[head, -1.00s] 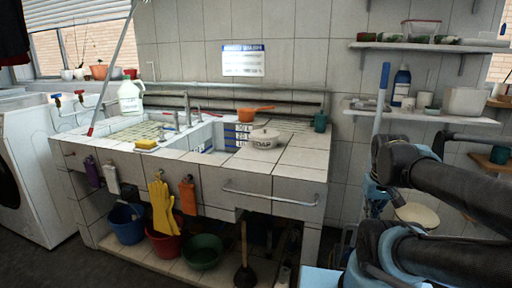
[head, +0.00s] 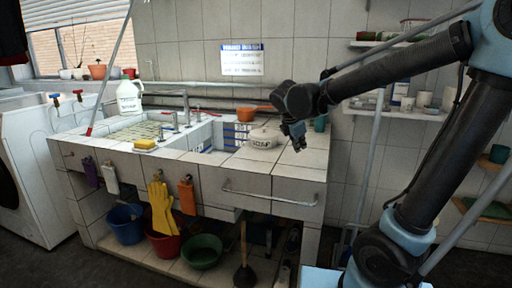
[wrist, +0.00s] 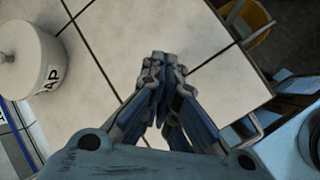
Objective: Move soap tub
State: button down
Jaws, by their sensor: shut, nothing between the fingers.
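The soap tub (head: 262,139) is a round white tub with a knobbed lid and dark lettering. It stands upright on the tiled counter, right of the sink basin. In the wrist view the soap tub (wrist: 28,58) is at the upper left, partly cut off by the frame edge. My gripper (head: 299,148) is just right of the tub in the head view, apart from it and pointing down over the counter. In the wrist view my gripper (wrist: 162,62) has its fingertips together with nothing between them, over bare tiles.
An orange pan (head: 248,114) stands behind the tub. A teal cup (head: 320,123) is behind my gripper. A yellow sponge (head: 145,144) and a white jug (head: 129,95) are by the sink (head: 205,140). A metal rail (head: 270,199) runs along the counter front. Tiles right of the tub are clear.

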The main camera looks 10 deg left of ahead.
aim_at(264, 135)
jog(key=s+a+r+n+t+y, duration=0.1)
jog(key=a+r+n+t, duration=0.15)
jog(key=a+n, duration=1.3)
jog(key=w+a+f+m, duration=0.1)
jog(key=w+f+m, duration=0.1)
jog(key=w+a+f+m, duration=0.1)
jog(key=w+a+f, duration=0.1)
jog(key=f, duration=0.1)
jog(key=w+a+f+m, duration=0.1)
jog(key=w+f+m, duration=0.1)
jog(key=shift+w+a+f+m, duration=0.2)
jog(key=shift+a+f+m, duration=0.05)
jog(key=shift+a+m, duration=0.1)
jog(key=w, duration=0.3)
jog(key=shift+d+f, duration=0.15)
jog(key=shift+d, duration=0.05)
jog(key=shift+w, duration=0.6)
jog(key=w, duration=0.4)
jog(key=w+d, duration=0.1)
jog(key=w, duration=0.8)
jog(key=shift+w+d, duration=0.15)
jog(key=shift+d, duration=0.1)
